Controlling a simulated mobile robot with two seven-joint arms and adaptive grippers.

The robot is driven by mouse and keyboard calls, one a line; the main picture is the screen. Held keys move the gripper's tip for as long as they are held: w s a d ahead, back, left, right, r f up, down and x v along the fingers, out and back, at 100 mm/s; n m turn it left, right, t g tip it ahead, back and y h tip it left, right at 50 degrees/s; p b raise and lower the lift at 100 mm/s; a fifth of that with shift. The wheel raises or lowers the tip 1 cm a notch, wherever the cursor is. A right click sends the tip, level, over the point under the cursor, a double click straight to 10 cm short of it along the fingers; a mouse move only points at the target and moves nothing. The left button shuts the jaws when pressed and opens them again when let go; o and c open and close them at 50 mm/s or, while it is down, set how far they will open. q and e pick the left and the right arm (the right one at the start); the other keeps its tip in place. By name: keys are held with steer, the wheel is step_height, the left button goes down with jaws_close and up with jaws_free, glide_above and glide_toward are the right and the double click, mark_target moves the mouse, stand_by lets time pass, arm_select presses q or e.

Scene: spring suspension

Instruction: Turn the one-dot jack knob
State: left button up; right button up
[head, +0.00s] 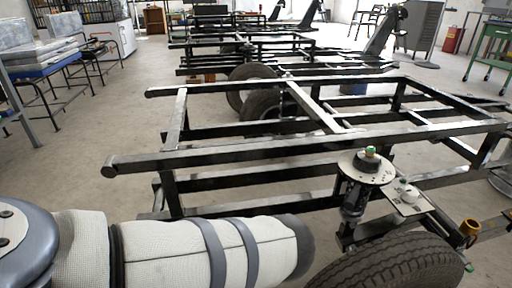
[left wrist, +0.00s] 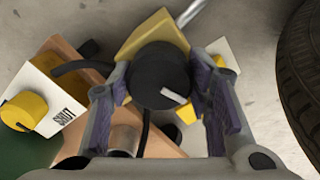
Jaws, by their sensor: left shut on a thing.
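In the left wrist view a round black knob (left wrist: 158,75) with a white pointer mark sits on a yellow body (left wrist: 150,33). My left gripper (left wrist: 161,88) has its two purple-padded fingers on either side of this knob, shut on it. No dot shows clearly on it, so I cannot tell its dot count. In the head view my left arm reaches in from the lower left; its gripper does not show there. My right gripper is in neither view.
In the left wrist view a white box (left wrist: 45,92) marked "SHUT" carries a yellow knob (left wrist: 24,110); a tyre (left wrist: 303,75) is at right. In the head view a black frame (head: 240,152) spans the middle, with a round plate (head: 352,174) and a tyre (head: 395,268) at right.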

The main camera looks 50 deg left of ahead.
arm_select(q)
steer(key=o, duration=1.1)
steer(key=shift+o, duration=0.2)
step_height(320, 180, up, 12)
